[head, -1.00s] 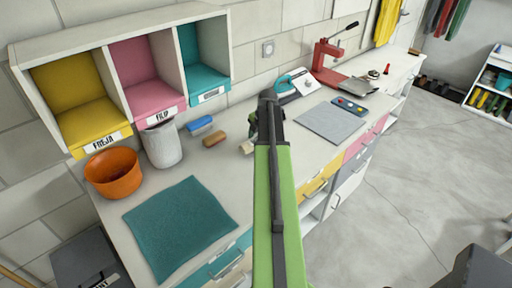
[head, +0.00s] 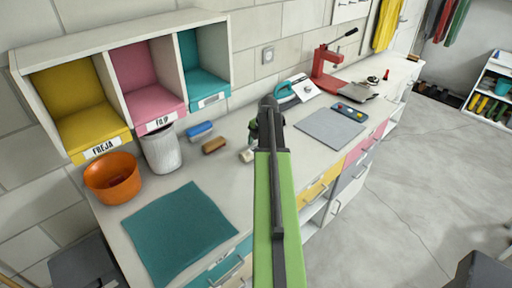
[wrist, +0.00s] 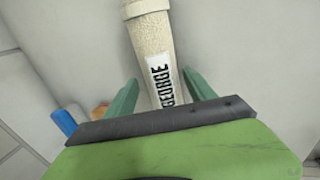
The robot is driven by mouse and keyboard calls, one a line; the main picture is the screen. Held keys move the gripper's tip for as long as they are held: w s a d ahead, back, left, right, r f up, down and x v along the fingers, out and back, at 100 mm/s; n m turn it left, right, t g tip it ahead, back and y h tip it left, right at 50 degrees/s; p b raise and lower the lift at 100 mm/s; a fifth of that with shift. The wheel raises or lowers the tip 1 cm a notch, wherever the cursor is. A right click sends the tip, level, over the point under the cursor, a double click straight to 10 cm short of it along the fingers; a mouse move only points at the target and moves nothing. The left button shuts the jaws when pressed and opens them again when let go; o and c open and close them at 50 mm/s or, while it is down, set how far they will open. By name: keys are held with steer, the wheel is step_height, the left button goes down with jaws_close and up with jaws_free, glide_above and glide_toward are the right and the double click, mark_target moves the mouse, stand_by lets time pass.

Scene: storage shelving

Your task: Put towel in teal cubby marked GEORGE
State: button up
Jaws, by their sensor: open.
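A cream rolled towel (wrist: 153,48) with a white label reading GEORGE lies between the two green fingers of my gripper (wrist: 162,98) in the wrist view. The fingers are open, one on each side, with gaps showing. In the head view only a pale end of the towel (head: 247,156) shows beside my gripper (head: 264,122); my arm hides the rest. The teal cubby (head: 205,85) is the rightmost of three in the wall unit. It looks empty, and its label is too small to read.
Yellow and pink cubbies (head: 155,103) are left of the teal one. Below stand an orange bucket (head: 112,180) and a white bin (head: 160,150). Blue and brown brushes (head: 214,145) lie near the towel. A teal cloth (head: 180,232) lies flat on the counter; a red press (head: 328,68) stands farther back.

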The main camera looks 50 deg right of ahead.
steer(key=p+v, duration=1)
steer(key=v, duration=0.1)
steer(key=shift+r, duration=0.1)
